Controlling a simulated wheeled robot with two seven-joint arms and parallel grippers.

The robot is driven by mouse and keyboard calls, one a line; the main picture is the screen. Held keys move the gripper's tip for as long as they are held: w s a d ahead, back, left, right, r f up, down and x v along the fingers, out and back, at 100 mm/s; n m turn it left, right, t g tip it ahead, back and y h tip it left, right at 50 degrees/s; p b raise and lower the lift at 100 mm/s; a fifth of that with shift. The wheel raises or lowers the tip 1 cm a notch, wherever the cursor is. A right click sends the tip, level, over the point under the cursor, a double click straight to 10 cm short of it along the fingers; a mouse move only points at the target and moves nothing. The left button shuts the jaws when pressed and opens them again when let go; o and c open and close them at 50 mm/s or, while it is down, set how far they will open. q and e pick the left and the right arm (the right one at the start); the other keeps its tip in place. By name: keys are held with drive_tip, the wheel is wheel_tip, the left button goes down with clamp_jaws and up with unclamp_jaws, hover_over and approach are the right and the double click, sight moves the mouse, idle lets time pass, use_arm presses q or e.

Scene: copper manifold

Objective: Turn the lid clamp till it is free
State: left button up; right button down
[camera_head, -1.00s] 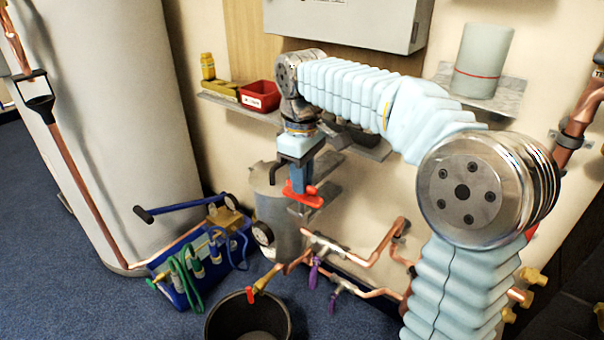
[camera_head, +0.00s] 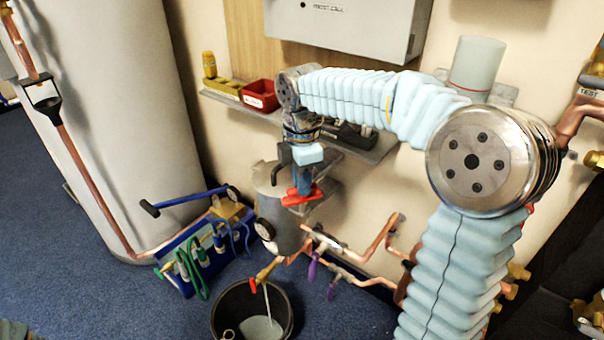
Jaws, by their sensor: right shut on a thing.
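The lid clamp, with a red handle (camera_head: 302,195), sits at the top of a grey cylindrical vessel (camera_head: 284,228) that has a round gauge on its side. My right gripper (camera_head: 303,185) points down from above and is shut on the red handle. The arm reaches in from the right at shelf height. The gripper's fingers and wrist hide part of the clamp and the vessel's lid, so I cannot tell how loose the clamp is. My left gripper is not in view.
A wall shelf (camera_head: 238,108) with a red bin (camera_head: 261,96) stands close behind my right wrist. Copper pipes (camera_head: 365,252) with purple-handled valves run right of the vessel. A black bucket (camera_head: 222,318) under a tap and a blue manifold crate (camera_head: 180,280) stand on the floor.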

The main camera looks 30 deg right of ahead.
drive_tip(key=n+p, duration=0.1)
drive_tip(key=n, duration=0.2)
drive_tip(key=shift+n, duration=0.3)
drive_tip(key=shift+n+p, duration=0.75)
drive_tip(key=shift+n, duration=0.75)
drive_tip(key=c, duration=1.1)
unclamp_jaws()
wheel_tip(320, 180, up, 14)
drive_tip(key=shift+f, duration=0.15)
